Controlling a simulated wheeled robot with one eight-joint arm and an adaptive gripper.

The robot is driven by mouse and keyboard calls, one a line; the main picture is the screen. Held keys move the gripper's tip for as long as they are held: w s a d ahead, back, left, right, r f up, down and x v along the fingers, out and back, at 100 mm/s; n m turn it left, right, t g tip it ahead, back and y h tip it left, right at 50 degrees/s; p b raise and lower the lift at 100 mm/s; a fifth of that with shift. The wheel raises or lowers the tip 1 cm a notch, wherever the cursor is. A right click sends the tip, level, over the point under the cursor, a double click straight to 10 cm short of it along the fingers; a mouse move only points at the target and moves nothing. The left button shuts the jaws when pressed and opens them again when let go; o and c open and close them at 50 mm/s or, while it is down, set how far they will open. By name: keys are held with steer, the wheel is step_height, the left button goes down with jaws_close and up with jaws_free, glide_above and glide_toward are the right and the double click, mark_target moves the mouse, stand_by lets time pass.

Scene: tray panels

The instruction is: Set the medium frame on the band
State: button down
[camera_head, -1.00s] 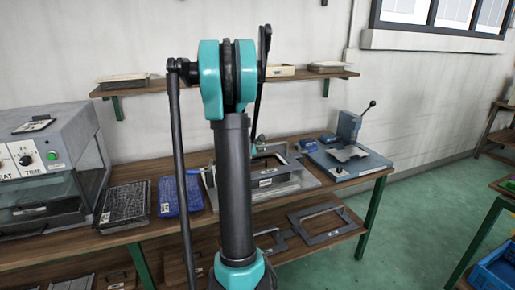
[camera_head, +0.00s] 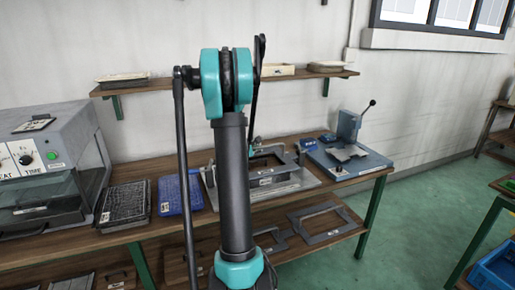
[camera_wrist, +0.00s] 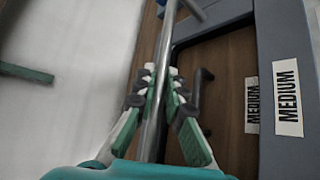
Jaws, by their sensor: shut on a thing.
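The medium frame (camera_wrist: 270,40) is a grey frame with a MEDIUM label, at the right of the wrist view. A second MEDIUM label shows beside the first, by the opening. In the head view a dark grey rectangular frame (camera_head: 288,160) sits on the grey bench unit (camera_head: 305,183), behind my arm; whether it lies flat on the band I cannot tell. My gripper (camera_wrist: 158,80) has its green-padded fingers shut on a silver bar (camera_wrist: 151,130) running along the frame's left side. In the head view my gripper is mostly hidden behind my arm.
A press with a black lever (camera_head: 347,150) stands right of the frame. A dark tray (camera_head: 124,205) and blue tray (camera_head: 172,196) lie to the left, beside a grey oven-like machine (camera_head: 45,165). More frames (camera_head: 320,222) lie on the lower shelf. A wall shelf (camera_head: 165,84) runs above.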

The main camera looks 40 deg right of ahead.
steer(key=shift+f, duration=0.1)
steer(key=c, duration=1.6)
jaws_free()
steer(key=shift+r, duration=0.55)
steer(key=v, duration=1.2)
steer(key=s+a+f+m+y, duration=0.3)
steer(key=s+a, duration=0.5)
steer(key=a, duration=0.3)
steer(key=s+a+f+m+g+y, duration=0.1)
steer(key=s+a+f+m+y, duration=0.2)
steer(key=a, duration=0.8)
steer(key=s+a+f+m+y, duration=0.4)
steer(key=s+a+f+y, duration=0.2)
steer(key=s+a+f, duration=0.4)
steer(key=s+a, duration=0.1)
steer(key=s, duration=0.1)
steer(key=shift+s+a+g, duration=0.25)
steer(key=shift+s+g, duration=0.05)
steer(key=shift+r, duration=0.1)
